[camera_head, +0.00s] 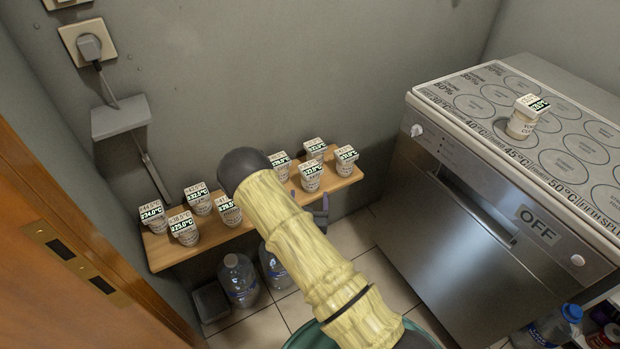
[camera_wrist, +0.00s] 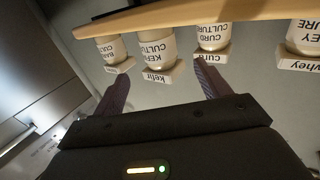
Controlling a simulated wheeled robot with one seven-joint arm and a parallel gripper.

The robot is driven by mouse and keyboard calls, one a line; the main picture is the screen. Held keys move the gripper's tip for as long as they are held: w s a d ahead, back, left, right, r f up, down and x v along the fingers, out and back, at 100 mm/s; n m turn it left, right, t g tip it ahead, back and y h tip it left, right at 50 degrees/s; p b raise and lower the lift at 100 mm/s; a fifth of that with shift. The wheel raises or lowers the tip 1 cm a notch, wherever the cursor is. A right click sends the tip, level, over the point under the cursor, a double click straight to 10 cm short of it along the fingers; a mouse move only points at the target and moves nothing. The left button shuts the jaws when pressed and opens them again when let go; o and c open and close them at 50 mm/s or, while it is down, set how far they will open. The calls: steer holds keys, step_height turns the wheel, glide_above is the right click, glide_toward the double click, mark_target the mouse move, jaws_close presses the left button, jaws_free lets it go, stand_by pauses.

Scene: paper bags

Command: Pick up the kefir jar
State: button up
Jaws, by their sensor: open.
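In the wrist view, the kefir jar (camera_wrist: 156,48) is a white jar with a square tag lettered "kefir". It stands on the wooden shelf (camera_wrist: 200,14), which this view shows upside down. My gripper (camera_wrist: 162,72) is open and empty, its two dark fingers spread on either side of the kefir jar's line, apparently short of it. In the head view my gripper (camera_head: 322,212) shows only partly behind my arm, in front of the shelf's right part. The small labels there do not let me tell which jar is the kefir one.
A curd jar (camera_wrist: 213,38) stands close beside the kefir jar, near one finger. A whey jar (camera_wrist: 303,44) and another jar (camera_wrist: 111,52) flank them. Bottles (camera_head: 238,279) stand under the shelf. A steel appliance (camera_head: 470,215) with one jar (camera_head: 523,119) on top is at right.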

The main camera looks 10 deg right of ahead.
mark_target(310, 182)
steer(key=shift+x, duration=1.95)
steer(key=shift+w, duration=0.1)
steer(key=shift+w+d, duration=0.1)
steer(key=shift+w, duration=0.05)
steer(key=x, duration=0.2)
steer(key=b+x, duration=0.1)
steer(key=x, duration=0.1)
steer(key=shift+w+r, duration=0.2)
steer(key=shift+w, duration=0.2)
steer(key=shift+s, duration=0.1)
steer(key=shift+s, duration=0.1)
steer(key=shift+r, duration=0.1)
steer(key=c, duration=1.2)
step_height(310, 182, up, 10)
steer(key=shift+p, duration=1.15)
steer(key=shift+c, duration=0.2)
